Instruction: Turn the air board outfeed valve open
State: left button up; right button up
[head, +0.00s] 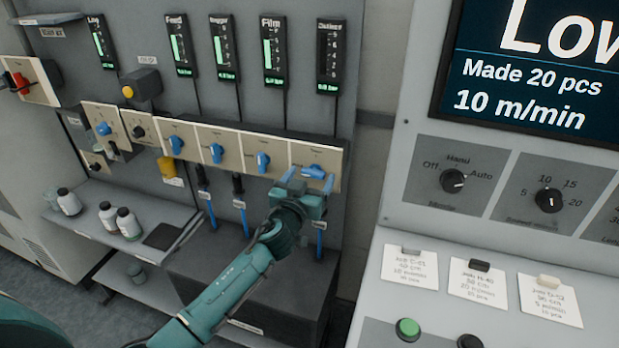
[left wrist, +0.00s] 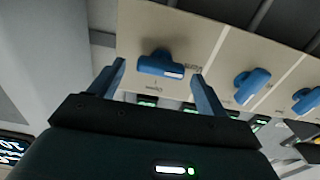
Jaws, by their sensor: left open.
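The air board is a row of cream plates with blue valve handles. The rightmost valve handle (head: 314,170) lies crosswise, under the rightmost gauge; its plate label is too small to read. In the left wrist view this blue handle (left wrist: 161,66) lies between my fingertips, with a gap on both sides. My left gripper (head: 308,180) is open in front of that plate; its fingers (left wrist: 159,70) spread to either side of the handle. No grip shows. The neighbouring blue handle (head: 263,161) stands nearly upright. My right gripper is out of view.
The rightmost gauge (head: 330,57) shows little green, while the other gauges have tall green bars. Blue hoses hang under the board, above a dark box (head: 255,285). White bottles (head: 128,223) stand on a shelf at left. A control console (head: 450,235) fills the right.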

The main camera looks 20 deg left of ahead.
pick_arm(q)
jog(key=shift+w, duration=0.1)
jog(key=shift+c, duration=0.3)
jog(key=c, duration=0.9)
jog(key=m, duration=0.4)
jog(key=shift+d+m+b, duration=0.1)
jog(key=shift+m+b, duration=0.2)
jog(key=shift+m, duration=0.1)
jog(key=m, duration=0.4)
jog(key=shift+m, duration=0.3)
jog(key=m, duration=0.4)
jog(key=shift+d+f+m, duration=0.1)
jog(key=shift+f+m, duration=0.05)
jog(key=shift+m, duration=2.05)
